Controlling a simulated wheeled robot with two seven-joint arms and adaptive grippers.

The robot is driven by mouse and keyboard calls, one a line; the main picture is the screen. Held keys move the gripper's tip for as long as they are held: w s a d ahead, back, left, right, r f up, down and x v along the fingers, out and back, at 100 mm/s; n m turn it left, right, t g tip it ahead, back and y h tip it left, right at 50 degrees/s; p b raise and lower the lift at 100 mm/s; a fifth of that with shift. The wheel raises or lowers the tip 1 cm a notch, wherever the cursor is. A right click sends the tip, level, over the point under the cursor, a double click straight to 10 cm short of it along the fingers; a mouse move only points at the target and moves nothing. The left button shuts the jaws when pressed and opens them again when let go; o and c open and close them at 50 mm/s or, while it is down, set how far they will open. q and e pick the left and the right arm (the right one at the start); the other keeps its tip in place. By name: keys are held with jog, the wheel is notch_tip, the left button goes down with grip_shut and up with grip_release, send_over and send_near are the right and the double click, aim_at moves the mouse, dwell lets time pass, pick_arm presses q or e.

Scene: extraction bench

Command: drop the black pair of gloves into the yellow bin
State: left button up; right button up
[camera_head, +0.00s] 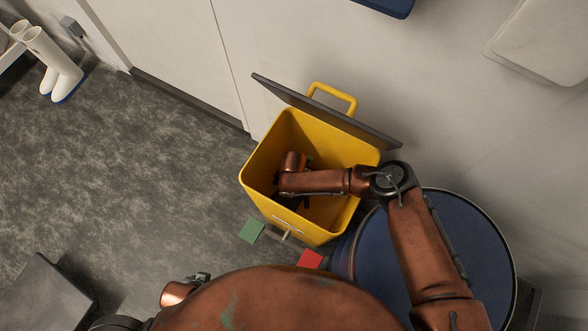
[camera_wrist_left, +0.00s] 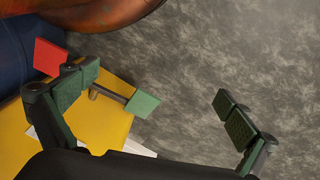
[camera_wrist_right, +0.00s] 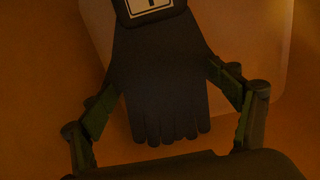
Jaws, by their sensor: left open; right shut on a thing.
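The black pair of gloves (camera_wrist_right: 160,70) hangs between the fingers of my right gripper (camera_wrist_right: 165,92), which is shut on it. A white label shows on the cuff, and the glove fingers point toward the palm of my gripper. The yellow bin (camera_head: 263,150) stands open against the wall, and my right wrist reaches down inside it. In the head view the gloves are mostly hidden by my arm. My left gripper (camera_wrist_left: 152,100) is open and empty, above the floor beside the bin (camera_wrist_left: 95,125).
The bin's dark lid (camera_head: 330,112) is tilted up behind it. A green pedal (camera_head: 251,230) and a red pedal (camera_head: 310,259) are at its front. A blue drum (camera_head: 470,255) stands right of it. White boots (camera_head: 60,72) are far left. Floor left of the bin is clear.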

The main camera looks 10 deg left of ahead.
notch_tip(320, 180, down, 4)
jog(key=shift+r+b, duration=0.2)
jog(key=shift+b, duration=0.45)
pick_arm(q)
jog(key=shift+t, duration=0.6)
jog(key=w+d+f, duration=0.2)
jog(key=f, duration=0.1)
jog(key=shift+w, duration=0.25)
pick_arm(e)
jog(key=shift+r, duration=0.1)
jog(key=shift+f+b, duration=0.3)
jog(key=shift+f, duration=0.35)
jog(key=o, duration=1.3)
pick_arm(q)
jog(key=shift+w+d+f+t+h, duration=0.3)
jog(key=shift+w+d+f+h, duration=0.1)
jog(key=shift+w+d+f, duration=0.25)
